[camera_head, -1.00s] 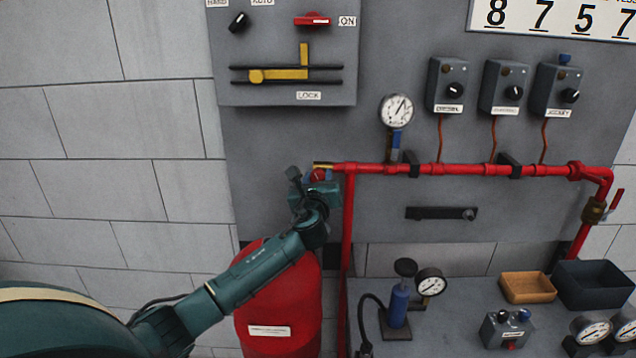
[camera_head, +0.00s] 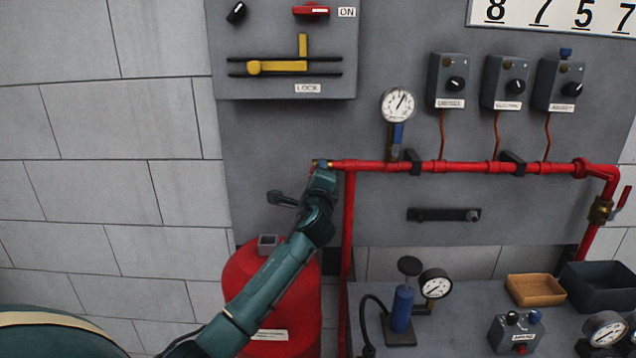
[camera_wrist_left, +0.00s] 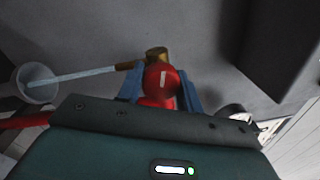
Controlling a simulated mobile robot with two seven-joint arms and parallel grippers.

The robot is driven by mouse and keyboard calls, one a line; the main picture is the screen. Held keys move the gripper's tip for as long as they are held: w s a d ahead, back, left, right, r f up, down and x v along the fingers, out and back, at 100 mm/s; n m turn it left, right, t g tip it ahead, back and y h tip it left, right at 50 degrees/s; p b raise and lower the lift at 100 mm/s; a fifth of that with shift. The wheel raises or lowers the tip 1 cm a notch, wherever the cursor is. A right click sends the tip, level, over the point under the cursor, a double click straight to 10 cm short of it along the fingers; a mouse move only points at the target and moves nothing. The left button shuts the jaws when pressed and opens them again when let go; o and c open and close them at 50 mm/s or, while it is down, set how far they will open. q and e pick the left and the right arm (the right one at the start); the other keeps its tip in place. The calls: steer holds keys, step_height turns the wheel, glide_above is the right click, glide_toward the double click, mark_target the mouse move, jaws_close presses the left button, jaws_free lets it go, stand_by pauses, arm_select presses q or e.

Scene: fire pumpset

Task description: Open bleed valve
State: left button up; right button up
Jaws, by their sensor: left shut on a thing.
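The bleed valve's red round knob (camera_wrist_left: 162,82) with a white mark shows in the left wrist view between the blue fingers of my left gripper (camera_wrist_left: 159,88), which is shut on it. A brass fitting (camera_wrist_left: 156,55) sits behind the knob. A pale blue streak (camera_wrist_left: 85,75) runs from a brown spout (camera_wrist_left: 130,65) to a pale round cup (camera_wrist_left: 37,82); I cannot tell whether it is liquid. In the head view my left gripper (camera_head: 322,174) is at the left end of the red pipe (camera_head: 455,167) and hides the knob. My right gripper is not in view.
A red tank (camera_head: 250,280) stands below my left arm. A pressure gauge (camera_head: 398,104) and several grey switch boxes (camera_head: 447,80) are on the panel to the right. A bench (camera_head: 455,325) with a hand pump, gauges and trays stands at the lower right.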

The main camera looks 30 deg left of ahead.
arm_select(q)
steer(key=n+b, duration=0.1)
steer(key=n, duration=0.2)
steer(key=shift+f, duration=0.2)
steer(key=n+b, duration=0.1)
steer(key=n, duration=0.2)
steer(key=shift+y+b, duration=0.3)
steer(key=shift+b, duration=0.05)
steer(key=n+b, duration=0.1)
steer(key=n, duration=0.2)
steer(key=shift+r+n+g+b, duration=0.1)
steer(key=shift+n+g+b, duration=0.2)
steer(key=shift+n+g, duration=0.1)
steer(key=n+b, duration=0.1)
steer(key=n, duration=0.2)
steer(key=shift+r+n, duration=0.1)
steer(key=shift+n, duration=0.7)
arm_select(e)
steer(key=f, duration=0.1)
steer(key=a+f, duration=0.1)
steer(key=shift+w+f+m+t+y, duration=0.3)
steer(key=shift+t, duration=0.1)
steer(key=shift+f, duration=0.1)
arm_select(q)
steer(key=o, duration=1)
steer(key=shift+r, duration=0.1)
